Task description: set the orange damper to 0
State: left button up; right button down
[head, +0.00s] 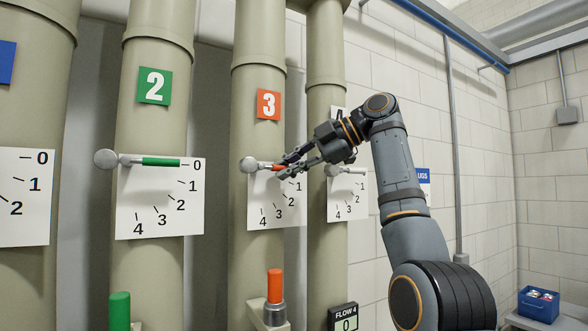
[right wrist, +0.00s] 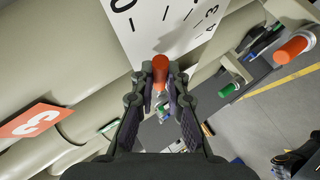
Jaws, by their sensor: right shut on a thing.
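The orange damper handle (head: 277,167) is a short lever on a round grey pivot (head: 249,165) on the pipe with the orange number 3 sign (head: 268,104). It points right and nearly level, dipping slightly at the grip. My right gripper (head: 284,166) comes from the right and is shut on the handle's outer end. In the right wrist view the orange handle (right wrist: 160,68) sits between the fingertips. The white dial card (head: 276,209) shows 1 to 4 below the gripper; its 0 mark is hidden by my fingers in the head view. My left gripper is not in view.
The green damper handle (head: 161,162) on pipe 2 lies level at 0. Pipe 4's white handle (head: 351,170) is close to my right gripper. An orange-topped post (head: 275,284) and a flow display (head: 344,319) stand below. A blue crate (head: 538,306) is far right.

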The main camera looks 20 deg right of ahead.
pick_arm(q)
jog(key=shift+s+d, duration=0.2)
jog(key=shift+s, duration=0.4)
pick_arm(e)
jog(key=shift+r+h, duration=0.25)
jog(key=shift+h, duration=0.05)
jog(key=c, duration=1.4)
grip_release()
jog(key=shift+s, duration=0.1)
jog(key=shift+c, duration=0.2)
jog(key=shift+o, duration=0.5)
jog(key=shift+s+d, duration=0.15)
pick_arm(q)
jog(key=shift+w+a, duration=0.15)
pick_arm(e)
jog(key=shift+f, duration=0.1)
